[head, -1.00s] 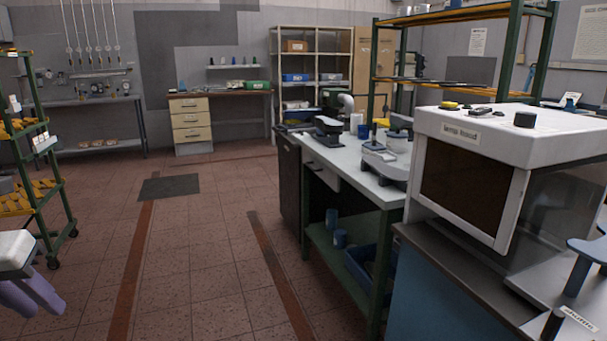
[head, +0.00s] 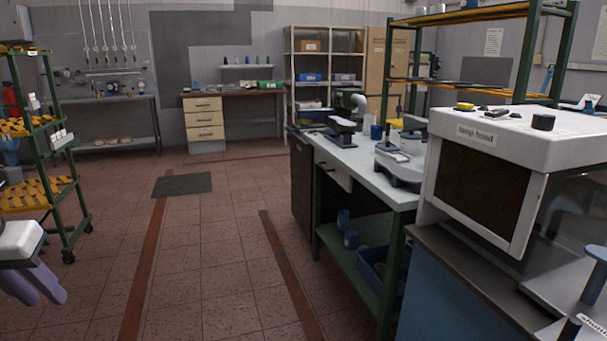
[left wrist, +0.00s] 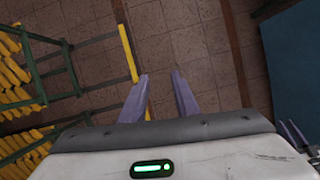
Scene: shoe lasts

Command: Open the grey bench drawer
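The grey-topped bench (head: 352,155) stands right of centre in the head view, with a green frame. A pale drawer front (head: 333,174) shows under its top on the aisle side and looks shut. My left gripper (head: 45,286) is at the lower left of the head view, far from the drawer. In the left wrist view its two purple fingers (left wrist: 160,78) are apart with only floor between them. Purple finger-like parts (left wrist: 294,133) at the lower right of that view look like my right gripper, too small and cut off to judge.
A white machine (head: 490,180) on a blue cabinet stands in the right foreground. A green shelf rack (head: 62,190) with yellow shelves is at the left. A wooden bench with cream drawers (head: 204,119) is at the back. The tiled floor (head: 215,255) between is clear.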

